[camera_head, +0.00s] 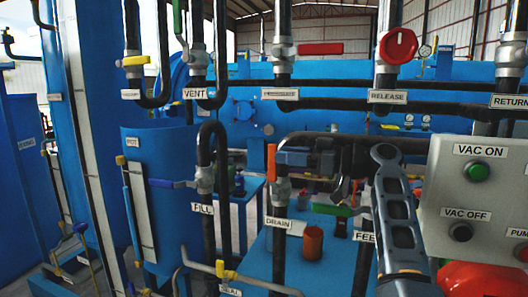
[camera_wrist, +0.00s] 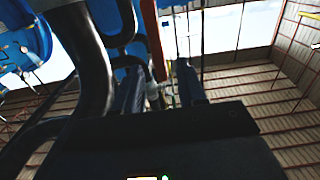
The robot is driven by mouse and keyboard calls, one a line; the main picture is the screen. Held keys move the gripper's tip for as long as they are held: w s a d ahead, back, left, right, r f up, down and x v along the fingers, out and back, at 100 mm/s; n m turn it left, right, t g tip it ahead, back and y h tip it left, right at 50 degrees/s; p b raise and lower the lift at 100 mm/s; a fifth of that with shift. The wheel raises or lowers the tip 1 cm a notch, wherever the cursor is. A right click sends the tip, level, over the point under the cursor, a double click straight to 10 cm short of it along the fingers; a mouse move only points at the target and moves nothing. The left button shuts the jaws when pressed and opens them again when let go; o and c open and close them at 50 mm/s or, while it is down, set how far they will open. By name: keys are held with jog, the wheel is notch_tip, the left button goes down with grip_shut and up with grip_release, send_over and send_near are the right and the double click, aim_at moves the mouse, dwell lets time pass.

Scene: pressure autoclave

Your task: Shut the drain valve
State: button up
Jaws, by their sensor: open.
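The drain valve (camera_head: 282,190) sits on a black vertical pipe above the DRAIN label (camera_head: 278,222). Its orange lever (camera_head: 271,162) stands upright along the pipe. My gripper (camera_head: 283,157) is just right of the lever, reaching in from the right. In the wrist view, my gripper (camera_wrist: 161,82) is open, with a dark finger on each side. The orange lever (camera_wrist: 152,40) shows above and between the fingers, nearer the left one. Whether a finger touches the lever cannot be told.
The FILL valve (camera_head: 205,180) with a blue lever is left of the drain pipe. A green lever (camera_head: 331,210) is to the right, near the FEED label (camera_head: 365,237). A black pipe (camera_wrist: 92,60) passes close left of the fingers. A grey button panel (camera_head: 475,205) stands at the right.

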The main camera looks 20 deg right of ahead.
aim_at(268, 153)
jog(key=shift+p+x, duration=0.6)
jog(key=shift+x, duration=2.5)
grip_shut()
